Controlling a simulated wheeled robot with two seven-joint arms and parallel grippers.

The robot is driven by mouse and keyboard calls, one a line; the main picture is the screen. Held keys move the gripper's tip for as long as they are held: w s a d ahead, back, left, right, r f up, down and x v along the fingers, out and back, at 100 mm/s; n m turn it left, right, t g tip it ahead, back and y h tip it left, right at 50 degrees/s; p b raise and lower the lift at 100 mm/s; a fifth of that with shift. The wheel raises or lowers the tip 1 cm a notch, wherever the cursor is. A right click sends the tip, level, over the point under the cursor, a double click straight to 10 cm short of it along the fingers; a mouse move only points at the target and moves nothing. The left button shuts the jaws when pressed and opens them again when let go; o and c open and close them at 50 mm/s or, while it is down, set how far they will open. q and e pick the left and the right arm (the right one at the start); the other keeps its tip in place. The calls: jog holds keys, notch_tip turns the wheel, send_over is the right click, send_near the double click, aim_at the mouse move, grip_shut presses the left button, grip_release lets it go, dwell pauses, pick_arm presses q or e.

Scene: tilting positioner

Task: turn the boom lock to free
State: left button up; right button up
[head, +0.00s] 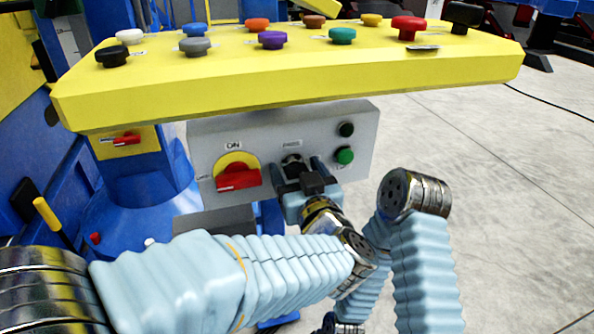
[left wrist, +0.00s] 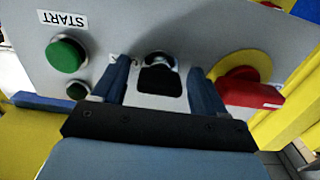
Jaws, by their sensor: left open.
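A black selector knob (head: 293,164), which I take for the boom lock, sits on the grey control box under a yellow panel. A small label above it is too blurred to read with certainty. In the left wrist view the knob (left wrist: 160,77) points toward my gripper. My left gripper (head: 298,172) is open in front of the box, with one finger on each side of the knob. In the left wrist view its fingers (left wrist: 161,82) show a gap on both sides of the knob. I cannot tell how deep they reach.
A red rotary switch (head: 238,178) on a yellow plate, marked ON, is close left of the knob. Green (head: 345,155) and black (head: 346,129) buttons are to the right. The yellow panel (head: 290,95) with several coloured buttons overhangs the box. Open floor (head: 500,190) lies right.

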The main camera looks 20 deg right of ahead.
pick_arm(q)
jog(key=shift+c, duration=0.3)
jog(key=c, duration=1)
